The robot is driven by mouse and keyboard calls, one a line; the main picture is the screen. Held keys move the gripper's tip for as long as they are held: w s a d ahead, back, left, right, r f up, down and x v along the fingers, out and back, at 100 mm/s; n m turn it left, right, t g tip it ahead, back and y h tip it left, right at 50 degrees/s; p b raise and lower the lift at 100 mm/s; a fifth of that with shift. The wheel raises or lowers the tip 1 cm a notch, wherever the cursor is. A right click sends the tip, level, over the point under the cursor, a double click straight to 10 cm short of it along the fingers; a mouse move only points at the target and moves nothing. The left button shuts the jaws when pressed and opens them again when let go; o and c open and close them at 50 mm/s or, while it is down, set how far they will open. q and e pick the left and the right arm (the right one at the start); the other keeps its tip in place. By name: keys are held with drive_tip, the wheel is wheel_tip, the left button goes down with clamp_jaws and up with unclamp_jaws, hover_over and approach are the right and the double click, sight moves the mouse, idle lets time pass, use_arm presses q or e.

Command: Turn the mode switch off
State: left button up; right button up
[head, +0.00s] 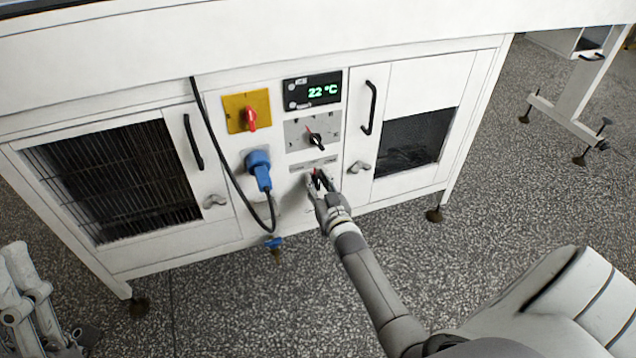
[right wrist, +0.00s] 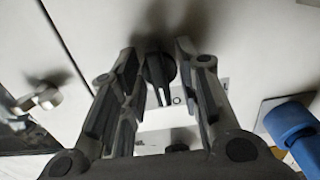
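A black mode switch knob sits low on the white control panel, below a small label strip (head: 313,164). In the right wrist view the black mode switch knob (right wrist: 159,72) shows between the two fingers of my right gripper (right wrist: 156,62). The fingers are open, with a gap on both sides of the knob. My left gripper (head: 30,295) is partly in view at the lower left, away from the panel; its opening is unclear.
Above are a black dial (head: 315,139) on a grey plate and a display (head: 312,91) reading 22 °C. A red switch (head: 251,118) on a yellow plate and a blue plug (head: 259,168) with a hanging black cable are to the left. Cabinet doors flank the panel.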

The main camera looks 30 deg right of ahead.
drive_tip(key=v, duration=1.2)
idle(0.5)
